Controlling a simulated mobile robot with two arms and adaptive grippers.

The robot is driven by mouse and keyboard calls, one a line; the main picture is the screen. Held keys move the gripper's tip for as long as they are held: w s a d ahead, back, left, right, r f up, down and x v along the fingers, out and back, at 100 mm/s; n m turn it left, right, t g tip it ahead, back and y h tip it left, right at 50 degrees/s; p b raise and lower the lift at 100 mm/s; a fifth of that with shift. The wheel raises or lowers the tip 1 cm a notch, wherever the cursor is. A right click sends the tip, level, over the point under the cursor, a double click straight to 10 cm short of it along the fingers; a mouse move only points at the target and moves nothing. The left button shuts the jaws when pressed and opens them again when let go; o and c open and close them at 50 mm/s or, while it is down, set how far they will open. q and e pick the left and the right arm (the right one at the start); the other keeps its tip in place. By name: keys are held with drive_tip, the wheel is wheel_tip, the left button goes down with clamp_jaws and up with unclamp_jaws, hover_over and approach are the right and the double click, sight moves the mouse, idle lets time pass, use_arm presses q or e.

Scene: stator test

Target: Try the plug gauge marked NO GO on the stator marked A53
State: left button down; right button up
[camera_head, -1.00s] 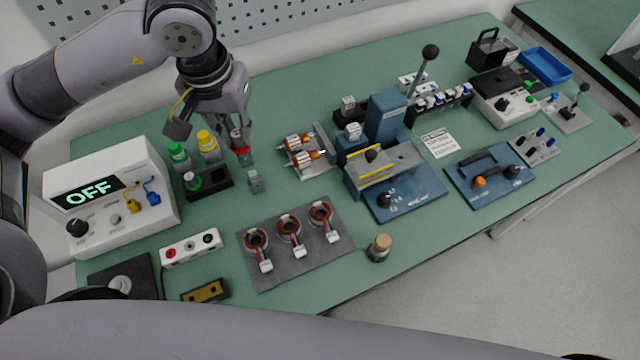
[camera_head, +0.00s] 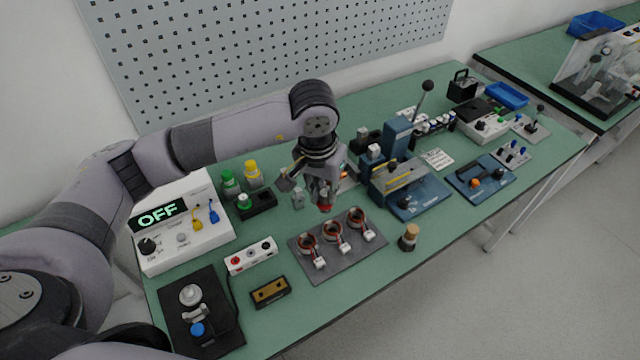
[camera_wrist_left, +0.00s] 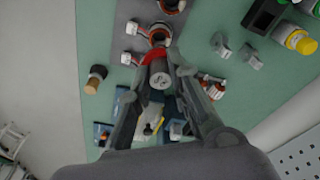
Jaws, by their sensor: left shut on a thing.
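My left gripper (camera_head: 322,200) is shut on a grey cylindrical plug gauge with a red band (camera_head: 325,207). In the left wrist view, the gauge (camera_wrist_left: 159,76) is between the fingers, its red band toward the stators; its marking is not readable. The gauge is above the back edge of a dark grey mat (camera_head: 345,256). Three copper-wound stators lie on the mat: left (camera_head: 307,243), middle (camera_head: 332,230) and right (camera_head: 357,217). Each has a white tag, too small to read. In the wrist view, one stator (camera_wrist_left: 160,34) shows just beyond the red band. My right gripper is out of view.
A small grey block (camera_head: 298,199) stands left of the gripper. Green-capped (camera_head: 229,182) and yellow-capped (camera_head: 253,173) bottles are behind it. A blue press (camera_head: 398,145) stands to the right. A wooden-topped cylinder (camera_head: 409,237) is right of the mat.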

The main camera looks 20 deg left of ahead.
use_arm(q)
drive_tip(key=w+d+f+m+b, duration=0.1)
drive_tip(key=w+f, duration=0.2)
drive_tip(key=f, duration=0.7)
drive_tip(key=shift+d+b, duration=0.15)
drive_tip(key=shift+b, duration=0.2)
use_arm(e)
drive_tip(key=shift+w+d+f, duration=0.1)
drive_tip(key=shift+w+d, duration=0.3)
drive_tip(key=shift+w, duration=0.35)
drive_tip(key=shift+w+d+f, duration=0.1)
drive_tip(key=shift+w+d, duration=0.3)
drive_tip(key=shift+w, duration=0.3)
